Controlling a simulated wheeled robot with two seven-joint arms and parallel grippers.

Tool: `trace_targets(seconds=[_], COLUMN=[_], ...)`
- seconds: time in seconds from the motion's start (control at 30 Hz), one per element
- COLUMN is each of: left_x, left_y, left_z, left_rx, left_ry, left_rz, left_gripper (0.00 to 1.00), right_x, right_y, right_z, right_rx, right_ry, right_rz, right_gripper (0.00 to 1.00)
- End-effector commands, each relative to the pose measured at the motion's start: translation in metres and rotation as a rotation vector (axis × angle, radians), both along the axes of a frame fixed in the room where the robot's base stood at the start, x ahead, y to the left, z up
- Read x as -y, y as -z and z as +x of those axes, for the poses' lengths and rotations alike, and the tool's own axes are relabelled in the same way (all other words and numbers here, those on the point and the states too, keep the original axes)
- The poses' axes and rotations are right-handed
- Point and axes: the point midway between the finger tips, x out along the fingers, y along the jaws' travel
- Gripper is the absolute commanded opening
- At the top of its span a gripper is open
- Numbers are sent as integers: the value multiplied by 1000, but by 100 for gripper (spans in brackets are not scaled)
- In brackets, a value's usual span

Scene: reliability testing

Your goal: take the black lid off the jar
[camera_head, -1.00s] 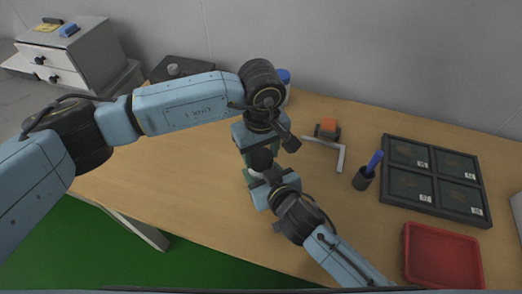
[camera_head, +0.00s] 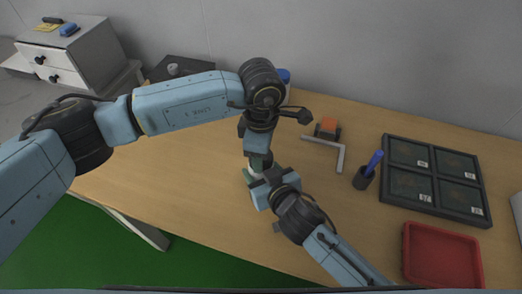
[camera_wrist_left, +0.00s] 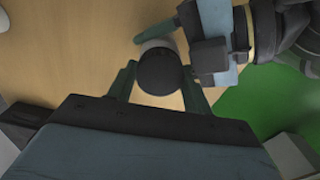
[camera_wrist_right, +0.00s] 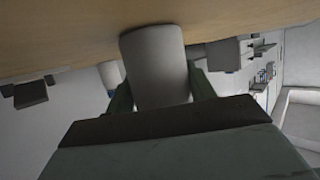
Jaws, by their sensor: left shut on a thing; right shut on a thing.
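The jar is a pale grey-white cylinder, upright on the table; it fills the middle of the right wrist view (camera_wrist_right: 155,62), and only a bit of it shows in the head view (camera_head: 249,176). My right gripper (camera_head: 256,184) is shut on the jar's body from the side. The round black lid (camera_wrist_left: 158,72) is seen from above in the left wrist view, over the jar. My left gripper (camera_wrist_left: 158,82) points down from above and is shut on the lid. I cannot tell whether the lid is loose; the arms mostly hide it in the head view.
A blue-capped item (camera_head: 284,76) stands behind my left wrist.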

Motion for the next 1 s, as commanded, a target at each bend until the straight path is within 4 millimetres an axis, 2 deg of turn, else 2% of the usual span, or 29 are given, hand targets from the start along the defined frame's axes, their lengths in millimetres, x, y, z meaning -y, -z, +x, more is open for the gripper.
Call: trace_targets(seconds=[0.23, 0.27, 0.4, 0.77, 1.0], left_x=[0, 0, 0, 0, 0], left_y=[0, 0, 0, -4, -35], left_z=[0, 0, 0, 0, 1], left_rx=[-1, -1, -1, 1, 3], left_ry=[-1, -1, 0, 1, 2], left_rz=[1, 1, 1, 1, -1], left_gripper=[23, 54, 72, 72, 72], right_x=[1, 1, 1, 0, 0], right_y=[0, 0, 0, 0, 0], right_z=[0, 0, 0, 0, 0], right_rx=[-1, -1, -1, -1, -1], right_ry=[1, 1, 1, 1, 1], right_rz=[0, 0, 0, -1, -1], right_gripper=[0, 0, 0, 0, 0])
